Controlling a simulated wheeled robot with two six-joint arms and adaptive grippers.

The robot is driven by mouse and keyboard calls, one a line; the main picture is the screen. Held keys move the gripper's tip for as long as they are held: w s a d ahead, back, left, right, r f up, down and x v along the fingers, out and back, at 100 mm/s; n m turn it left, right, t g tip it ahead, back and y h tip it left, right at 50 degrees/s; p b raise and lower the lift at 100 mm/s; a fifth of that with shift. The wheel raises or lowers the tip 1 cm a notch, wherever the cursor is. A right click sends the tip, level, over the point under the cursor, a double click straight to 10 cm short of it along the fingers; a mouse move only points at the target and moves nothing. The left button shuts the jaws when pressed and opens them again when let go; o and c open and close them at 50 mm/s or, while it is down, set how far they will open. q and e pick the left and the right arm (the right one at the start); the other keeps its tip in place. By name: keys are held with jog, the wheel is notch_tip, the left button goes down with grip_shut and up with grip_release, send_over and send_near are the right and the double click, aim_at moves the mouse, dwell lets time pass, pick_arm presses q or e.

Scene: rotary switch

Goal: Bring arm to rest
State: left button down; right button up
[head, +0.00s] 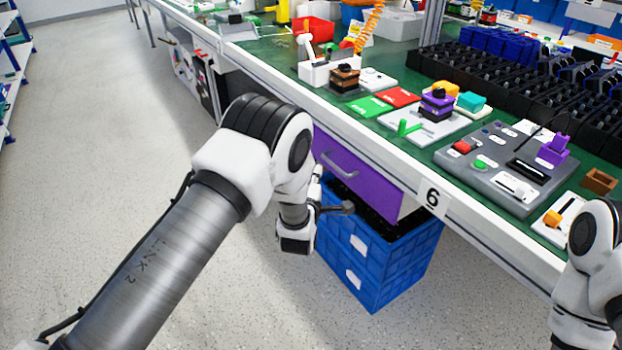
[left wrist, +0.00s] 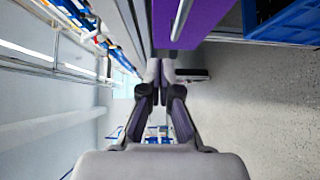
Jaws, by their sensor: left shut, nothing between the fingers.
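My left arm comes in from the lower left of the head view and bends down in front of the workbench. Its gripper (head: 341,208) is low beside the purple drawer and above the blue crate, mostly hidden behind the wrist. In the left wrist view the fingers (left wrist: 157,72) are together and empty, close to the purple drawer front (left wrist: 185,20). A purple block with a black knob (head: 437,102) sits on a white plate on the bench, well above and away from the gripper. My right arm shows only in part at the right edge; its gripper is out of view.
The green-topped workbench (head: 432,140) has a white front edge. Below it are the purple drawer (head: 360,180) with a grey handle and a blue crate (head: 375,265). A grey control panel (head: 500,165) lies on the bench. The floor (head: 100,120) at left is clear.

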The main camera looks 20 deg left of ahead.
pick_arm(q)
jog(key=s+a+f+g, duration=0.4)
jog(key=s+a+f, duration=0.2)
jog(key=s+f, duration=0.6)
jog(key=s+f+m+g+h, duration=0.1)
jog(key=s+f+m+g, duration=0.4)
jog(key=s, duration=0.7)
jog(key=s+f+m+g, duration=0.5)
jog(key=s+f, duration=0.1)
jog(key=s, duration=0.6)
jog(key=s+d+m+g+h, duration=0.1)
jog(key=s+m+g, duration=0.3)
jog(key=s+m, duration=0.45)
notch_tip(320, 180, up, 21)
jog(key=s+p, duration=0.2)
jog(key=p, duration=1.8)
jog(key=shift+f, duration=0.15)
jog(key=shift+d+m, duration=0.1)
jog(key=shift+m, duration=0.15)
